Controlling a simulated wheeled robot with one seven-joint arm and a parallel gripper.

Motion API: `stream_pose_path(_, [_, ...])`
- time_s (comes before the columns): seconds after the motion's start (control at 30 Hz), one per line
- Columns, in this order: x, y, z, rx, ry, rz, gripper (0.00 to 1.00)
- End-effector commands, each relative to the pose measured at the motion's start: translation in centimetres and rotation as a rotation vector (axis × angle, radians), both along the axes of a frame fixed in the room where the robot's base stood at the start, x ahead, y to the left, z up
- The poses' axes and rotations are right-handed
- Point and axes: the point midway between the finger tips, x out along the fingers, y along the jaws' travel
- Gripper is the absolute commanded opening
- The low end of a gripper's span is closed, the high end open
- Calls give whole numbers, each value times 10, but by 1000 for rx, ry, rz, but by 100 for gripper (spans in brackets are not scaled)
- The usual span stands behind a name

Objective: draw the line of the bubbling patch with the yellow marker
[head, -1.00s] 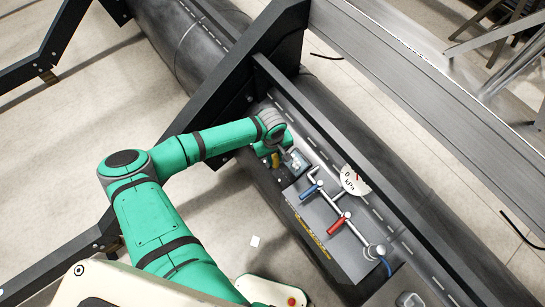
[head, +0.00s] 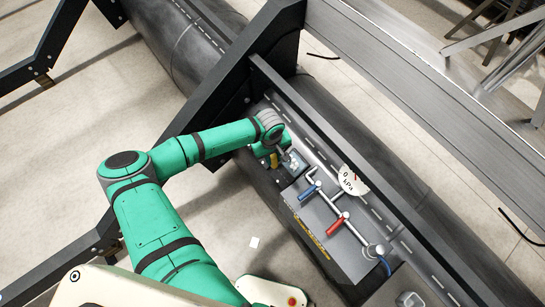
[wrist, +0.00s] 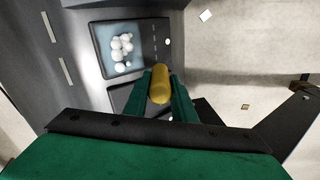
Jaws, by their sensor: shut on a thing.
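My gripper (wrist: 159,88) is shut on the yellow marker (wrist: 160,86), which sits between its green fingers. In the head view my gripper is at the end of the green arm, and a bit of the marker's yellow (head: 274,160) shows beside it. The bubbling patch (wrist: 104,62) is a dark-rimmed, blue-grey square with a cluster of white bubbles towards its middle. It lies beyond the marker, up and left in the wrist view. In the head view the patch (head: 298,165) is just right of my gripper. I cannot tell whether the marker's tip touches anything.
A grey valve box (head: 335,252) with a blue lever (head: 311,191), a red lever (head: 338,226) and a round kPa gauge (head: 352,179) stands just right of the patch. A dark beam (head: 330,120) runs behind it. Pale open floor lies at the lower left.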

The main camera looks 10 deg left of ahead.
Motion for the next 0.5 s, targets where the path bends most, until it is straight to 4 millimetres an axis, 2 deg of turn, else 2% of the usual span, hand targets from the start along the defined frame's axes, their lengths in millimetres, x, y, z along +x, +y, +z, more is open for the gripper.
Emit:
stream_pose_path(0.3, [-10, -20, 1, 0, 0, -13, 1])
stream_pose_path(0.5, [-20, -27, 0, 2, 0, -3, 1])
